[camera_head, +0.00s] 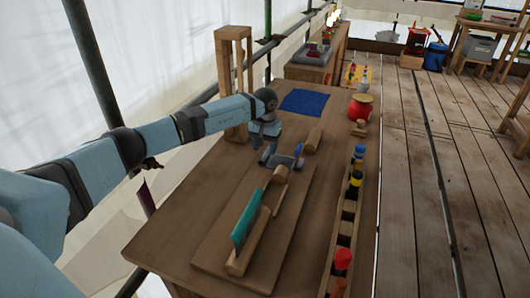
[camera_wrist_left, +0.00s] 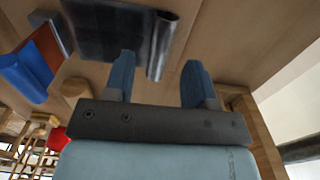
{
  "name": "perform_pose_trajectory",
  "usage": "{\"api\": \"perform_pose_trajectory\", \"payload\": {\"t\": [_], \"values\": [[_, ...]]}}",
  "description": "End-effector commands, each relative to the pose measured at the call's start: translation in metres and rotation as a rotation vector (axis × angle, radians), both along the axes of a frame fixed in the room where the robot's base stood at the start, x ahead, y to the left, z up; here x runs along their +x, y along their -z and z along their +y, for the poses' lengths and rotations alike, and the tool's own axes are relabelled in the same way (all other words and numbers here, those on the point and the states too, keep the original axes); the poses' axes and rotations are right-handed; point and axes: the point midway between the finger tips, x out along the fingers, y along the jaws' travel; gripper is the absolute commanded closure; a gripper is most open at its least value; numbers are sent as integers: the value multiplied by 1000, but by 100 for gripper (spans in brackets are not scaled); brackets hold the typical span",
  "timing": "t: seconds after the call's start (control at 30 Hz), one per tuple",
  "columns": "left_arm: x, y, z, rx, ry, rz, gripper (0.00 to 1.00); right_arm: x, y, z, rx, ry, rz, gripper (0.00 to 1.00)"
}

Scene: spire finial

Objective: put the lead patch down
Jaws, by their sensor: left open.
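The lead patch is a dark grey sheet with a rolled edge. In the left wrist view the lead patch (camera_wrist_left: 112,32) lies on bare wood just past my fingertips. In the head view a small grey piece that looks like the patch (camera_head: 268,158) lies on the bench just below my left gripper (camera_head: 266,138). In the left wrist view the two blue fingers of my left gripper (camera_wrist_left: 160,80) stand wide apart with nothing between them. The patch is partly cut off by the top of the wrist view. My right gripper is not in view.
A teal-bladed tool (camera_head: 247,222) lies on a wooden board in front. A rack with several bottles (camera_head: 350,205) runs along the bench's right edge. A blue cloth (camera_head: 304,102) and red pot (camera_head: 360,107) are farther back. A wooden frame (camera_head: 233,75) stands behind my arm.

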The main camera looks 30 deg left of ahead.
Motion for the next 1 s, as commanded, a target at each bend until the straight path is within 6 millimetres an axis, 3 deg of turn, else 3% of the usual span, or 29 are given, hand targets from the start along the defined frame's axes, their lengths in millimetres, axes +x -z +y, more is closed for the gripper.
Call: {"api": "perform_pose_trajectory", "payload": {"t": [0.2,0.4,0.6,1.0], "values": [[1,-51,0,1,0,-5,49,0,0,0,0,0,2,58],[1,-81,0,2,0,-3,49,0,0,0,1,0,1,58],[0,-91,0,0,-1,0,49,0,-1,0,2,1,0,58],[0,-92,0,0,0,0,49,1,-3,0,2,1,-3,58]]}}
